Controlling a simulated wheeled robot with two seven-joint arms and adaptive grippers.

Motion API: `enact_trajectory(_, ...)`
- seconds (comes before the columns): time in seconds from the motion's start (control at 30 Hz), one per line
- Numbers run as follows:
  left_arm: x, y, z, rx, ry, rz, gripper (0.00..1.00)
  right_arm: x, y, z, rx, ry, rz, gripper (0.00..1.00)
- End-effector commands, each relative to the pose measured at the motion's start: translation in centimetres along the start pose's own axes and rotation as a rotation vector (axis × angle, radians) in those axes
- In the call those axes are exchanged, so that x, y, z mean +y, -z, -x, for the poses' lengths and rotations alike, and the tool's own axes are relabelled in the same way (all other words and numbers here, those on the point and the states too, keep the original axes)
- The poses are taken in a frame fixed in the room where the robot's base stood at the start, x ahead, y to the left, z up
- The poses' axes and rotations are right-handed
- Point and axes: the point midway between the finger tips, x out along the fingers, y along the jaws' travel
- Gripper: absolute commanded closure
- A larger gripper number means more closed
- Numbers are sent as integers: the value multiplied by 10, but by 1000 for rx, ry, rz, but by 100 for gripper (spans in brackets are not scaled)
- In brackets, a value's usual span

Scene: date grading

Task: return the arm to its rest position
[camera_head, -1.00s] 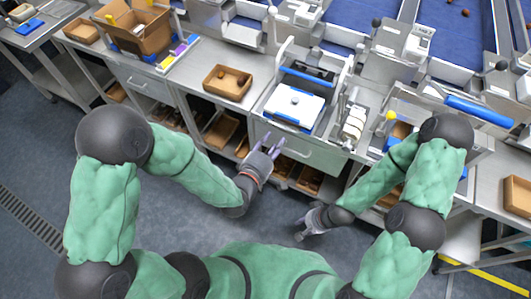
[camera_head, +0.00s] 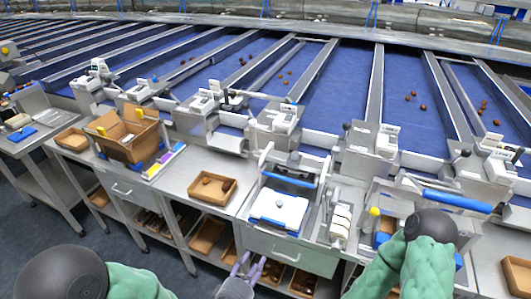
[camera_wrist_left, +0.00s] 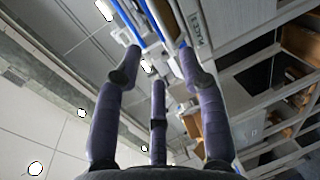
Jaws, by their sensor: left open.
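My left gripper (camera_head: 245,268) is at the bottom centre of the head view, in front of the bench's drawer and lower shelf, and below the white scale. Its purple-grey fingers are spread open and empty. In the left wrist view the open fingers (camera_wrist_left: 158,85) point up past the bench side, with nothing between them. My right arm (camera_head: 415,262) is at the lower right of the head view, and its gripper is out of the frame.
The steel bench (camera_head: 175,177) holds an open cardboard box (camera_head: 140,148), a small brown tray (camera_head: 222,198) with a date, and a white scale (camera_head: 278,211). Blue belts (camera_head: 350,95) with scattered dates run behind. Grey floor (camera_head: 40,225) is free at the lower left.

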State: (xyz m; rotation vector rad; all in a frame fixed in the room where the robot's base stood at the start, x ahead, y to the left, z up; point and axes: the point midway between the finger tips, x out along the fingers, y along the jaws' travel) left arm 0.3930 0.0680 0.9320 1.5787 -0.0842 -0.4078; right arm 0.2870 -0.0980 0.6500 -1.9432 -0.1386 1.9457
Motion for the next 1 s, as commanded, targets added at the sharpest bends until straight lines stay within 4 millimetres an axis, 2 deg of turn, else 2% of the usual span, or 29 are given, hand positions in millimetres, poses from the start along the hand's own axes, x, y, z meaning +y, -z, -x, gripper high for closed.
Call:
enact_trajectory(0.13,-5,1,-2,0,22,-16,59,0,0,0,0,0,0,65)
enact_trajectory(0.27,-24,6,-9,-8,111,-85,59,0,0,0,0,0,0,65)
enact_trajectory(0.5,-90,17,-20,-85,377,-290,59,0,0,0,0,0,0,65)
enact_trajectory(0.67,-137,20,-18,-184,543,-412,59,0,0,0,0,0,0,65)
enact_trajectory(1.0,-232,16,9,-499,823,-608,59,0,0,0,0,0,0,65)
